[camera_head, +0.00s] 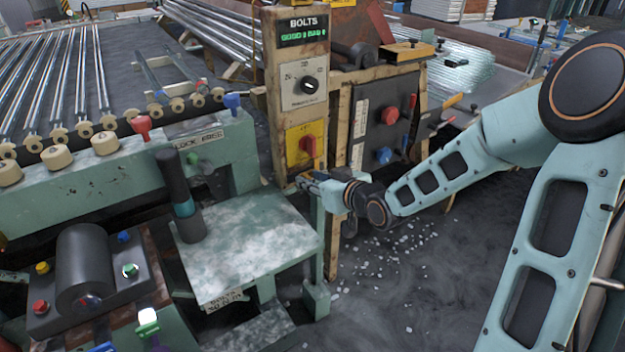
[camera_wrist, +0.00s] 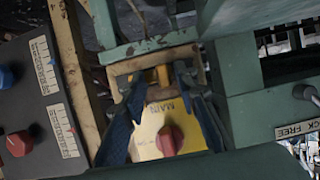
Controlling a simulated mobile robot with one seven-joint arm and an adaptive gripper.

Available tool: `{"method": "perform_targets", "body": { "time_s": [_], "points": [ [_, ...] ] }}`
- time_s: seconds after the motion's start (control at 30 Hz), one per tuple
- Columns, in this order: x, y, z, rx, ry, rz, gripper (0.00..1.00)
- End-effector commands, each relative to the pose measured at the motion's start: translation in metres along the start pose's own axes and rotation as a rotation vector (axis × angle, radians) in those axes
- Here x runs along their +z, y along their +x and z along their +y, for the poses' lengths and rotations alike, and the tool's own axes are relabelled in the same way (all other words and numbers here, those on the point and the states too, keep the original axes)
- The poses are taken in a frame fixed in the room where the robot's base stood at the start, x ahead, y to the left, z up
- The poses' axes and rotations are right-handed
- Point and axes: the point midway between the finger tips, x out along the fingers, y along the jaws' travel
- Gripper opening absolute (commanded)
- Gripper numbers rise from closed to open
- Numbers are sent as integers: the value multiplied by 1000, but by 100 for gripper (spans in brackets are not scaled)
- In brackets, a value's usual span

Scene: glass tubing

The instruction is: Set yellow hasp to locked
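A yellow plate (camera_head: 295,134) with a red knob (camera_head: 308,146) sits low on the wooden control post, under the bolts dial. In the wrist view the yellow plate (camera_wrist: 147,126) bears lettering like "MAIN", and the red knob (camera_wrist: 168,140) is near. A small yellow piece (camera_wrist: 163,77) shows at the plate's far edge; I cannot tell whether this is the hasp, or its setting. My gripper (camera_head: 312,182) is just below the plate in the head view. In the wrist view my gripper (camera_wrist: 158,82) is open, its dark blue fingers spread across the plate. Contact is unclear.
A dark panel (camera_head: 365,105) with red and blue knobs stands right of the post. A green bench (camera_head: 250,235) with an upright black lever (camera_head: 175,185) is at left. A pale green frame (camera_wrist: 250,105) lies close by in the wrist view. Glass fragments litter the floor.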

Motion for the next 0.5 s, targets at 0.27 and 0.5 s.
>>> {"method": "perform_targets", "body": {
  "time_s": [0.27,0.5],
  "points": [
    [0,-22,1,2,-3,0,28],
    [-1,-66,2,6,-4,0,28]
  ]
}}
